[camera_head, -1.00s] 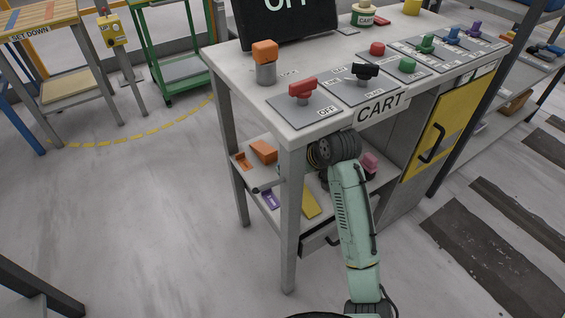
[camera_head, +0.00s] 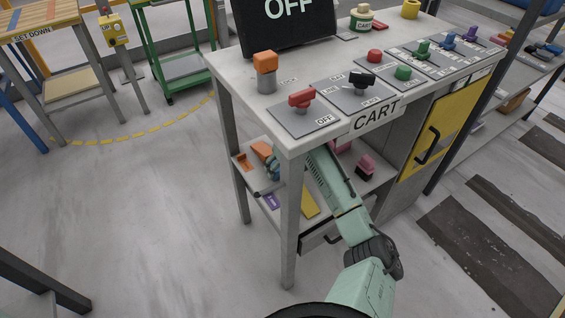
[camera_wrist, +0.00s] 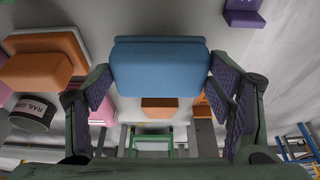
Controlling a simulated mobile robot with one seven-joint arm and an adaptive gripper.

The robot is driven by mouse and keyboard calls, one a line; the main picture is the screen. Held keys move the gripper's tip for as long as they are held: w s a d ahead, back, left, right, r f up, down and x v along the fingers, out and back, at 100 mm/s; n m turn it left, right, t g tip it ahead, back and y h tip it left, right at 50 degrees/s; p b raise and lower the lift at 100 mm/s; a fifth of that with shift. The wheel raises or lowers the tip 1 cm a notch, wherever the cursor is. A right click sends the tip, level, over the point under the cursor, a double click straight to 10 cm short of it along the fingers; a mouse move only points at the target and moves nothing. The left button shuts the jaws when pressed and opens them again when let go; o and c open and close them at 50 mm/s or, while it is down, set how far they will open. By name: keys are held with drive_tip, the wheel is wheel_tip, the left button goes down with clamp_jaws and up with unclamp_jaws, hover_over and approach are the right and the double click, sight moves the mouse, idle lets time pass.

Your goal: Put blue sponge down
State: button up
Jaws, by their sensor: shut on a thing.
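In the wrist view, the blue sponge (camera_wrist: 160,68) is a rounded blue block between the two fingers of my gripper (camera_wrist: 162,88). My gripper is shut on it. In the head view, my gripper (camera_head: 273,170) reaches under the cart's top, at the left part of the lower shelf (camera_head: 262,186), close to an orange block (camera_head: 262,150). The front leg and tabletop partly hide my arm there. The sponge is too small and covered to make out clearly in the head view. I cannot tell whether it touches the shelf.
On the lower level are a purple piece (camera_head: 270,201), a yellow piece (camera_head: 309,203) and a pink object (camera_head: 366,166). The front leg (camera_head: 290,220) stands beside my arm. In the wrist view, a labelled can (camera_wrist: 32,112) and an orange block (camera_wrist: 45,55) lie left of the sponge.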

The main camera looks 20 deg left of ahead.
drive_tip(key=shift+w, duration=0.1)
drive_tip(key=shift+f, duration=0.85)
drive_tip(key=shift+f, duration=0.1)
drive_tip(key=o, duration=1.1)
drive_tip(key=b+v, duration=0.1)
drive_tip(key=v, duration=0.2)
drive_tip(key=shift+a, duration=0.15)
drive_tip(key=s+d, duration=0.2)
drive_tip(key=d, duration=0.1)
drive_tip(key=s+d+b, duration=0.1)
drive_tip(key=s+d, duration=0.2)
drive_tip(key=s+d+b, duration=0.1)
drive_tip(key=s+d, duration=0.1)
drive_tip(key=d, duration=0.1)
drive_tip(key=shift+s+d, duration=0.2)
drive_tip(key=shift+d, duration=0.15)
